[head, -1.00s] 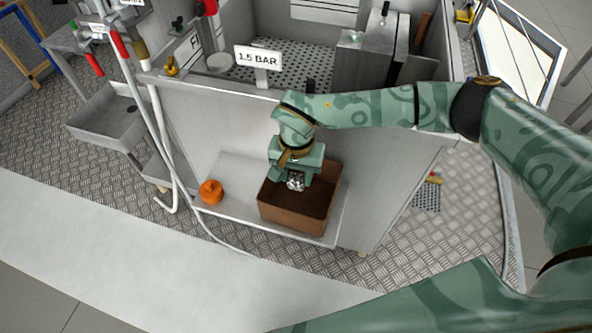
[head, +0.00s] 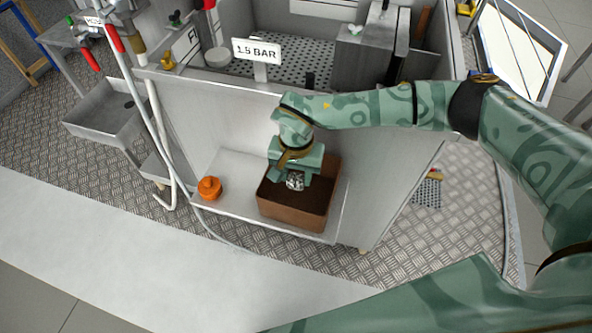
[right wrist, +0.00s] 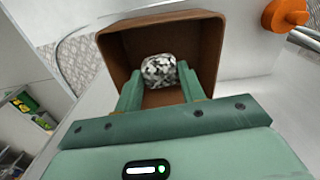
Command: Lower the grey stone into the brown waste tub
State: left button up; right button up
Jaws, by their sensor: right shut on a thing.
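The brown waste tub (head: 291,213) stands on a low grey shelf at the foot of the press. The grey stone (head: 295,181), speckled black and white, is at the tub's opening in the head view. My right gripper (head: 294,177) is over the tub, pointing down. In the right wrist view the stone (right wrist: 159,70) sits between the two green fingers (right wrist: 159,88), which are shut on it. The tub's walls (right wrist: 207,50) surround the stone in that view. Whether the stone touches the tub's floor cannot be told. My left gripper is not in view.
An orange knob-topped object (head: 210,188) stands on the shelf (head: 240,170), left of the tub. The grey press wall (head: 235,120) rises close behind the tub. A white hose (head: 165,130) hangs at the left. The shelf between the orange object and tub is clear.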

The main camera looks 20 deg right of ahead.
aim_at(296, 177)
pick_arm(q)
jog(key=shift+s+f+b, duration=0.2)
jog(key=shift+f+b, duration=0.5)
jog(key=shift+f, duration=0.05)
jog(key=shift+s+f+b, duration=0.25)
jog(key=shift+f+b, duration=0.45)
jog(key=shift+b, duration=0.05)
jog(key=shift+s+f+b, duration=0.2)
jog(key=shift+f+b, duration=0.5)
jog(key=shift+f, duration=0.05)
pick_arm(e)
jog(key=shift+f, duration=4.1)
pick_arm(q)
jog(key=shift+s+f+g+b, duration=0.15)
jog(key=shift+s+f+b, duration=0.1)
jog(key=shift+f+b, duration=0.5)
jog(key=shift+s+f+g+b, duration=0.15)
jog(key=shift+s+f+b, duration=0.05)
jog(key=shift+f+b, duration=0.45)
pick_arm(e)
jog(key=shift+f, duration=2.55)
jog(key=o, duration=1.1)
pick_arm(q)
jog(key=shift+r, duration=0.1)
pick_arm(e)
jog(key=shift+r, duration=0.1)
